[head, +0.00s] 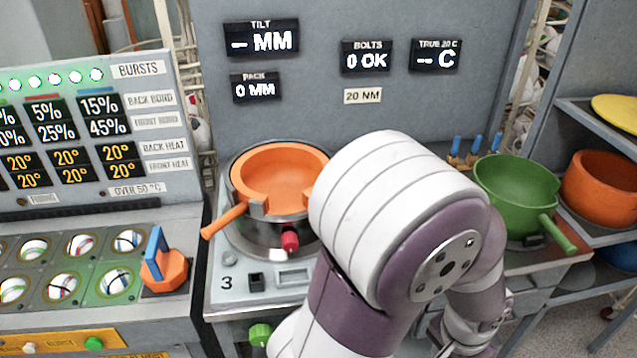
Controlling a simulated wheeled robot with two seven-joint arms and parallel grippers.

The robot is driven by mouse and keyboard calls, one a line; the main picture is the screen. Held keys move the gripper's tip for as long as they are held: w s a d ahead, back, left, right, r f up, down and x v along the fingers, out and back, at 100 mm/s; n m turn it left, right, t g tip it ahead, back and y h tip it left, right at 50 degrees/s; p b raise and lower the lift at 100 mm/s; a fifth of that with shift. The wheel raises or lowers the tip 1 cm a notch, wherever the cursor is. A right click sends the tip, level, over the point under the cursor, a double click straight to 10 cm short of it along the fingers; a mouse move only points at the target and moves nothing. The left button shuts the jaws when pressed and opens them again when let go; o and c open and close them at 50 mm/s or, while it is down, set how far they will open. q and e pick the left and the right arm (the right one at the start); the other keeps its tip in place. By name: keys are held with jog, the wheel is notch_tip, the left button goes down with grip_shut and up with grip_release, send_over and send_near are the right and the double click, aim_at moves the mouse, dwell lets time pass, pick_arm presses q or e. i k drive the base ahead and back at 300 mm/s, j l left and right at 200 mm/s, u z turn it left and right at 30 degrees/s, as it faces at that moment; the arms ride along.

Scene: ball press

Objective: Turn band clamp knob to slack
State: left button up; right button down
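A red knob (289,240) sticks out from the front of the round metal band and base (262,232) under an orange bowl-like cup (281,166). The cup has a stubby orange handle pointing to the lower left. I take this red knob to be the band clamp knob; its turn position cannot be read. One of my arms, white and purple, fills the lower middle of the head view and covers the area right of the knob. No gripper fingers can be made out, so neither gripper shows.
A control panel (136,148) and an orange knob with a blue lever (163,270) stand at left. A green pan (517,194) sits at right, beside shelves with an orange pot (600,188). Readouts on the back wall include "0 OK" bolts (367,57).

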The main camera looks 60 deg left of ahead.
aim_at(289, 238)
jog(key=k+l+u, duration=0.1)
jog(key=u, duration=2.2)
